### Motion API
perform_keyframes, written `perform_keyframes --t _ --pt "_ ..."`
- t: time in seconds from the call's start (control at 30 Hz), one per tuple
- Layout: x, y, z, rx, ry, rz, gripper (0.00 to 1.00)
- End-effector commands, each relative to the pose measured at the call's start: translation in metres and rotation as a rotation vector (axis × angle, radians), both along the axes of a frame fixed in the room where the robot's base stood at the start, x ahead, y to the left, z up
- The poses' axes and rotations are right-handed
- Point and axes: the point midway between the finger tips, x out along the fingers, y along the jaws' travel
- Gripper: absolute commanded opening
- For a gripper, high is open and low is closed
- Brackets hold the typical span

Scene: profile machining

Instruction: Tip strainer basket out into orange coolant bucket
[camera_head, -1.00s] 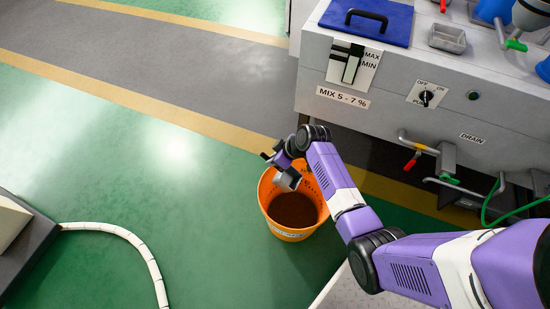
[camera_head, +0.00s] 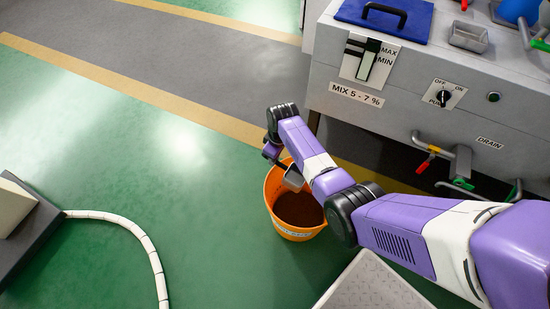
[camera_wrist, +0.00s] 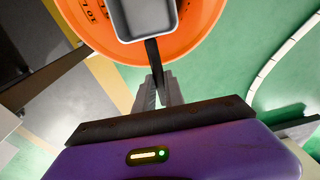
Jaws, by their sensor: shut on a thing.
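The orange coolant bucket (camera_head: 279,229) stands on the green floor, with dark brown matter inside. My gripper (camera_head: 272,153) is over the bucket's far left rim, shut on the strainer basket's handle (camera_wrist: 153,55). The small grey strainer basket (camera_head: 293,178) is held tilted over the bucket's opening, partly hidden by my arm in the head view. In the wrist view, the basket (camera_wrist: 147,20) lies in front of the bucket's orange wall (camera_wrist: 190,45), beyond my fingertips (camera_wrist: 158,88). I cannot tell whether anything is left in the basket.
A grey coolant machine (camera_head: 400,100) with a drain valve (camera_head: 430,153) stands behind and right. A small grey tray (camera_head: 468,37) sits on top. A light panel (camera_head: 370,285) is at the front. A white hose (camera_head: 140,235) lies left.

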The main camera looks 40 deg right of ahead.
Motion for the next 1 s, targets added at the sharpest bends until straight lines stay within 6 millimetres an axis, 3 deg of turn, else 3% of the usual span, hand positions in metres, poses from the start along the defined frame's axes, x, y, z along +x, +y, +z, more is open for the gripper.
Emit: perform_keyframes --t 0.03,0.17,0.57,1.0 --pt "0.004 0.0 -0.012 -0.012 0.034 0.003 0.0" --pt "0.006 0.001 -0.02 -0.027 0.101 0.002 0.0" --pt "0.005 0.001 -0.017 -0.036 0.133 -0.001 0.0" --pt "0.005 0.001 0.017 -0.035 0.132 -0.001 0.0"
